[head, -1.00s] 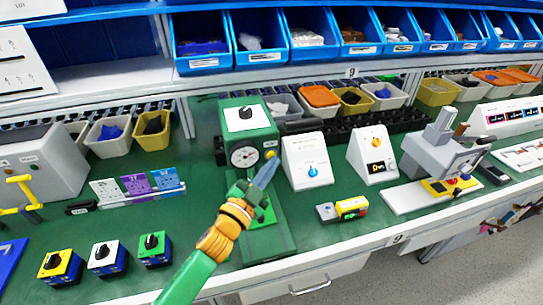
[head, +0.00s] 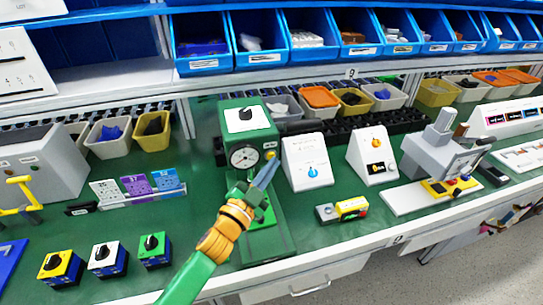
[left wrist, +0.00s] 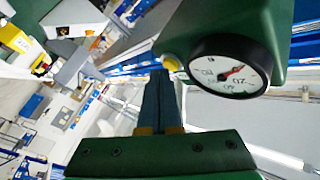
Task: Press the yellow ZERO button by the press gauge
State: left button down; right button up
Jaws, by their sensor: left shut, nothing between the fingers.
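The green press (head: 239,118) stands at the middle of the bench with a round white gauge (head: 244,156) on its front. The yellow ZERO button (head: 270,155) sits just right of the gauge. In the left wrist view the gauge (left wrist: 230,68) is large at upper right, and the button (left wrist: 171,64) is partly visible beside it. My left gripper (head: 275,163) is shut and empty, its blue-grey fingertips close to the button, slightly below and right of it. In the left wrist view the fingertips (left wrist: 158,76) end beside the button; I cannot tell whether they touch. My right gripper is not in view.
White sloped panels with a blue knob (head: 312,173) and an orange knob (head: 376,143) stand right of the press. A small yellow-and-grey box (head: 342,210) lies in front. Several small switch boxes (head: 108,258) stand at front left. Bins line the back.

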pick_arm(q)
jog(key=shift+s+d, duration=0.15)
jog(key=shift+s, duration=0.35)
jog(key=s, duration=0.1)
jog(key=s+d+p, duration=0.1)
jog(key=s, duration=0.1)
jog(key=s+p, duration=0.1)
jog(key=shift+s+d, duration=0.25)
jog(key=shift+s, duration=0.15)
dwell(0.5)
